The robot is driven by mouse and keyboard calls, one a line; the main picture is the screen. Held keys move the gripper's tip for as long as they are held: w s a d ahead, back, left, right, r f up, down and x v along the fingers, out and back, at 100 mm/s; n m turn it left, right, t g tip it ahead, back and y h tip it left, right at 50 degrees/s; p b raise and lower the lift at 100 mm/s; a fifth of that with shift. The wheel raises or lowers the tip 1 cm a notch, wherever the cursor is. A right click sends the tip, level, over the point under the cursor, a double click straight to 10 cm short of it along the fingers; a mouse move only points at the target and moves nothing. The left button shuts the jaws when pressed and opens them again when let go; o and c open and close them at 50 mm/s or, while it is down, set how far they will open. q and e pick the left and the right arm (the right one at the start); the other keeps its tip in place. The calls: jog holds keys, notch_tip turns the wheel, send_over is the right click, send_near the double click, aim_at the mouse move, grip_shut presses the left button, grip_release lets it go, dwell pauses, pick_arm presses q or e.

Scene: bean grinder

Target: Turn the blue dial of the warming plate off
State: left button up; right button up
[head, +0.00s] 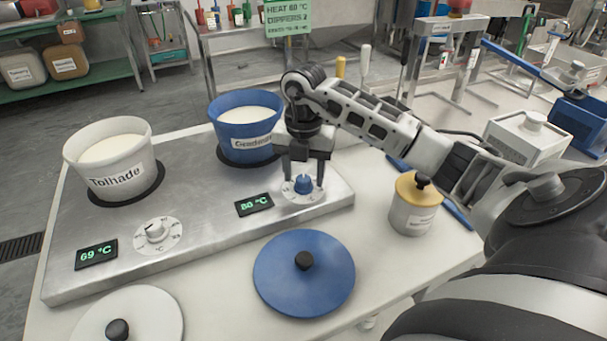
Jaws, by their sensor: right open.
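The steel warming plate (205,225) lies on the white table with two dials. The blue dial (303,184) sits on a white scale disc at its right front, beside a green display (254,204) that seems to read 80 °C. My right gripper (303,188) points straight down over the blue dial, its open fingers on the left and right of the knob. I cannot tell whether they touch it. The white dial (156,231) is at the left, beside a display (97,253) reading 69 °C. My left gripper is not in view.
A white pot (112,160) and a blue pot (245,125) stand on the plate's back. A blue lid (304,272) and a white lid (128,318) lie in front. A yellow-lidded canister (415,205) stands to the right, under my right arm.

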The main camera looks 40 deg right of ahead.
jog(key=shift+f, duration=0.45)
jog(key=c, duration=1)
